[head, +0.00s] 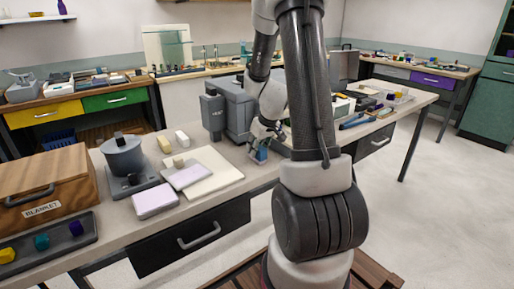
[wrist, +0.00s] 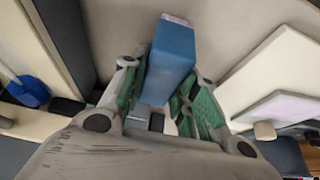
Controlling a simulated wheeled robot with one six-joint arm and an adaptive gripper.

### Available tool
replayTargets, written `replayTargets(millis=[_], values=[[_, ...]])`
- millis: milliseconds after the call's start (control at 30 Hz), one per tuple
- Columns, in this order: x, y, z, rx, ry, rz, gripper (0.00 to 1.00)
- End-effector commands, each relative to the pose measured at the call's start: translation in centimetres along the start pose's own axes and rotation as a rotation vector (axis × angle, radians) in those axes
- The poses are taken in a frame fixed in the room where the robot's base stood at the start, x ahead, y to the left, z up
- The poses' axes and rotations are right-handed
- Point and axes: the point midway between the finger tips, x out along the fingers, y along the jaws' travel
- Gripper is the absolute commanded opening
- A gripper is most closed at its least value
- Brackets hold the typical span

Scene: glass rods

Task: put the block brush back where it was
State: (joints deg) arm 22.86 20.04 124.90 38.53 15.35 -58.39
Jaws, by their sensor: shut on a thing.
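My gripper (head: 263,143) is low over the front part of the workbench, just right of the grey machine. It is shut on a blue block (head: 261,156), which looks like the block brush. In the wrist view the blue block (wrist: 169,62) sits between the green-padded fingers of my gripper (wrist: 165,98), with a pale pinkish strip at its far end. I cannot tell whether the block touches the bench top.
The grey machine (head: 231,108) stands close left of my gripper. Left of it are a cream board (head: 222,181) with a lilac slab on it, a lilac block (head: 155,201), a grey pot-like device (head: 124,157) and a wooden box (head: 43,176). Blue-handled tools (head: 357,121) lie to the right.

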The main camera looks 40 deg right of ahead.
Motion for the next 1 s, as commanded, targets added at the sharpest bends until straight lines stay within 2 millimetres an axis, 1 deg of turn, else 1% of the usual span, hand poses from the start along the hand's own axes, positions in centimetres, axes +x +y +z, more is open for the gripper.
replayTargets(millis=[100,133,233,533,667,767,1000], values=[[0.3,0.0,0.1,0.001,0.000,0.000,0.00],[0.2,0.0,0.1,0.000,0.000,0.000,0.33],[0.2,0.0,0.1,0.000,0.000,0.000,0.51],[0.2,0.0,0.1,0.000,0.000,0.000,0.51],[-0.7,0.0,-0.1,-0.001,0.002,0.001,0.51],[-2.4,0.0,-0.1,-0.002,0.004,0.001,0.51],[-7.9,0.1,-0.1,-0.001,0.004,0.002,0.51]])
